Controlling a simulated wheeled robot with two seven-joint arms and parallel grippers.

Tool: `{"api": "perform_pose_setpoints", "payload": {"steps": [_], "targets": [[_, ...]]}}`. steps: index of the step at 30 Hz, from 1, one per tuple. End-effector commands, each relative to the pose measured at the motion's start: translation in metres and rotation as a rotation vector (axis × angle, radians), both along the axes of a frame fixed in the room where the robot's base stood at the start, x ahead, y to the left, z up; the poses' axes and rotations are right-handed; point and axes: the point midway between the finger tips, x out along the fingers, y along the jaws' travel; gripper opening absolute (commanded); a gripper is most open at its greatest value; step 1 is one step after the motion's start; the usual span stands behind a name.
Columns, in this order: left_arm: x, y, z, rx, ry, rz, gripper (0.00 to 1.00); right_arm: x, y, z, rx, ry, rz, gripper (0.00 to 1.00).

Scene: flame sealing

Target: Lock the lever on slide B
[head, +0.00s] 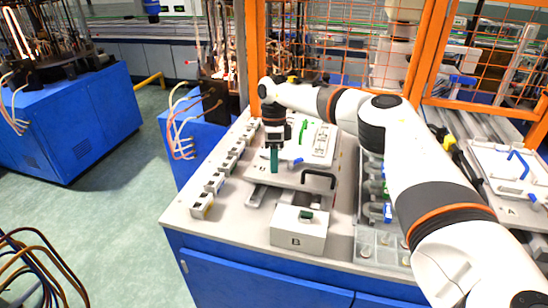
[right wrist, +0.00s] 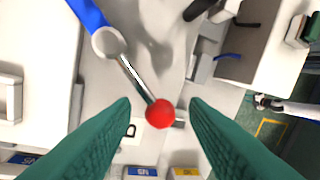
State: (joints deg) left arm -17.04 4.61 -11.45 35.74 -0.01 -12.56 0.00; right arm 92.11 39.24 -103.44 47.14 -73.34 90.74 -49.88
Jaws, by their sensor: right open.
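Slide B is a light plate (head: 262,172) on the table, with a black handle (head: 319,180) at its front. The letter B (right wrist: 130,131) shows in the right wrist view. Its lever has a blue arm (right wrist: 88,12), a metal rod (right wrist: 138,80) and a red ball knob (right wrist: 160,113). My right gripper (head: 274,160) points down over the left part of slide B. In the right wrist view its teal fingers (right wrist: 160,104) are open, one on each side of the red knob, with visible gaps. The knob is mostly hidden in the head view. My left gripper is not in view.
A white box marked B (head: 298,234) with a green switch stands in front of the slide. Small white blocks (head: 214,183) line the table's left edge. Slide A (head: 500,160) with a blue handle is at the right. Orange mesh fencing (head: 345,40) stands behind.

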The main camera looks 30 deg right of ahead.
Motion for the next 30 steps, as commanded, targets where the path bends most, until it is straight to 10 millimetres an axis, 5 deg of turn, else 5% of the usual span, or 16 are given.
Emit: {"api": "perform_pose_setpoints", "payload": {"steps": [4, 12, 30], "targets": [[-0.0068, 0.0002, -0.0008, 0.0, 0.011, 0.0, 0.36, 0.0001, 0.0, -0.0001, 0.0, 0.0, 0.0, 0.4], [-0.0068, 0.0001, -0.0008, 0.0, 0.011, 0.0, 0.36, 0.0001, 0.0002, 0.0001, 0.0, 0.0, 0.0, 0.0], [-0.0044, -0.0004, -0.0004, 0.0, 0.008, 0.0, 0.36, -0.0012, -0.0004, -0.0004, -0.001, 0.003, 0.013, 0.0]]}}
